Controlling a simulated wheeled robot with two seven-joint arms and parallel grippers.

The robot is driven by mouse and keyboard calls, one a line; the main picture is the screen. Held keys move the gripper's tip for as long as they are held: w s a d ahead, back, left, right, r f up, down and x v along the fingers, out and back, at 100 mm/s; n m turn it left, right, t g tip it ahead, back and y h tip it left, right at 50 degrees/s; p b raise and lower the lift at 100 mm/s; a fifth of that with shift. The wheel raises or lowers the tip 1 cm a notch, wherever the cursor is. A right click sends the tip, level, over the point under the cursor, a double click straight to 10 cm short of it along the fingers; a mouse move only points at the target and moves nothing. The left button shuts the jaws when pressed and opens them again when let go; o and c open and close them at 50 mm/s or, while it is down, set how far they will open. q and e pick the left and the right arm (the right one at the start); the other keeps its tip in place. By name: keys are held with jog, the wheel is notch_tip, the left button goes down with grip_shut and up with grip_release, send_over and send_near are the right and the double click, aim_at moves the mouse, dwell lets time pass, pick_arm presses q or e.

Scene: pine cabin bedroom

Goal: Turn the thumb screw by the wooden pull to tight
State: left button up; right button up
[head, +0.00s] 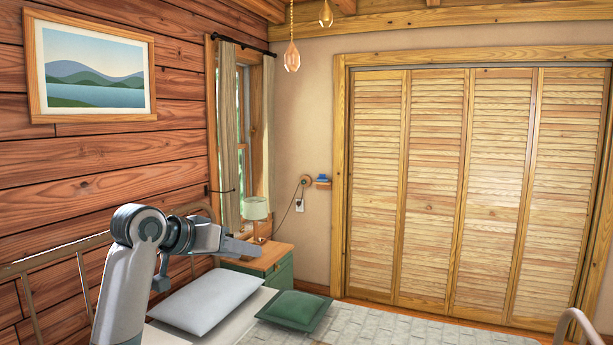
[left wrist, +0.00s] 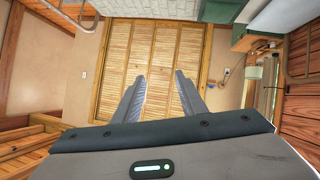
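I cannot tell which, if either, is the wooden pull. I cannot make out a thumb screw in either view. My left gripper (head: 243,247) is over the head end of the bed, well below the hanging pulls. In the left wrist view my left gripper (left wrist: 159,78) has its two fingers apart with nothing between them. My right gripper is in neither view.
A bed with a white pillow (head: 207,301) and green cushion (head: 295,310) lies below my left arm. A green nightstand (head: 283,270) with a lamp (head: 255,209) stands behind. Louvered closet doors (head: 440,180) fill the far wall. A small shelf (head: 322,184) holds something blue.

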pick_arm(q)
jog(key=s+r+m+t+h, duration=0.15)
jog(key=s+r, duration=0.25)
jog(key=r, duration=1.3)
jog(key=s+r+m+g+h, duration=0.1)
jog(key=s+r+h, duration=0.15)
jog(key=r, duration=1.55)
jog(key=s+r+m+h, duration=0.3)
jog(key=s+r+m, duration=0.1)
jog(key=s+r, duration=2.1)
jog(key=shift+s+d+r+g+h, duration=0.15)
jog(key=shift+s+r+g+h, duration=0.1)
jog(key=shift+r+g+h, duration=0.35)
jog(key=shift+d+r, duration=0.1)
